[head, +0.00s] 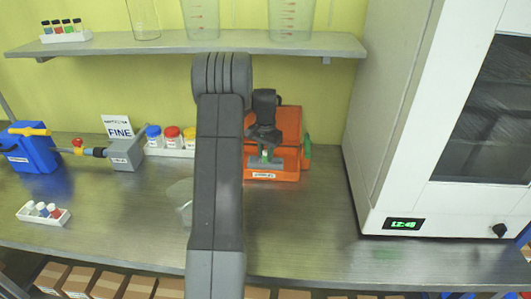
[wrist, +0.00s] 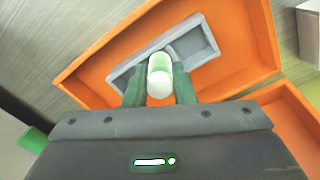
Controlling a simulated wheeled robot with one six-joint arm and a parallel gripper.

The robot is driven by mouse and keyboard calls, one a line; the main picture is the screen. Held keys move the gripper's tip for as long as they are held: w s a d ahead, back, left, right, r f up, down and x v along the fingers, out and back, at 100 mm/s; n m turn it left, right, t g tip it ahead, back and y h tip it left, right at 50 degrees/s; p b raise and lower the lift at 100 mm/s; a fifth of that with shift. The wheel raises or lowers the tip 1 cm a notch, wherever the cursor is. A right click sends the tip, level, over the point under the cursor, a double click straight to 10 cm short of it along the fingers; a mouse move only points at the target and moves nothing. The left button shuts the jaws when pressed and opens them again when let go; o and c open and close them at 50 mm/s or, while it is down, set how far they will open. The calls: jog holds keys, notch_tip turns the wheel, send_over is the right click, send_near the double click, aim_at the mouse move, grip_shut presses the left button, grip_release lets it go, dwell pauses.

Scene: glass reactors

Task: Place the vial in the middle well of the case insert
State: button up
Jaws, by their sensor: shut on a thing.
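My gripper (wrist: 160,92) is shut on the vial, its dark green fingers on either side of it. The vial (wrist: 159,72) has a white end facing the wrist camera and a green band. It is over the middle of the grey case insert (wrist: 208,52), inside the orange case (wrist: 92,76). The vial and fingers hide the middle well, so I cannot tell whether the vial is in it or above it. In the head view my gripper (head: 265,158) is at the open orange case (head: 288,122) on the bench, partly behind my arm.
A white cabinet (head: 395,130) stands right of the case. Left are a blue device (head: 30,150), a FINE sign (head: 118,126), several coloured-lid jars (head: 172,136) and a white vial rack (head: 44,214). A shelf (head: 120,45) with beakers runs above. The bench between case and cabinet is clear.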

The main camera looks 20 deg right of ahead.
aim_at(265, 151)
jog(key=shift+f, duration=0.2)
jog(key=o, duration=1)
jog(key=shift+r, duration=0.1)
notch_tip(265, 151, up, 8)
jog(key=shift+f+b, duration=0.1)
jog(key=shift+b, duration=0.6)
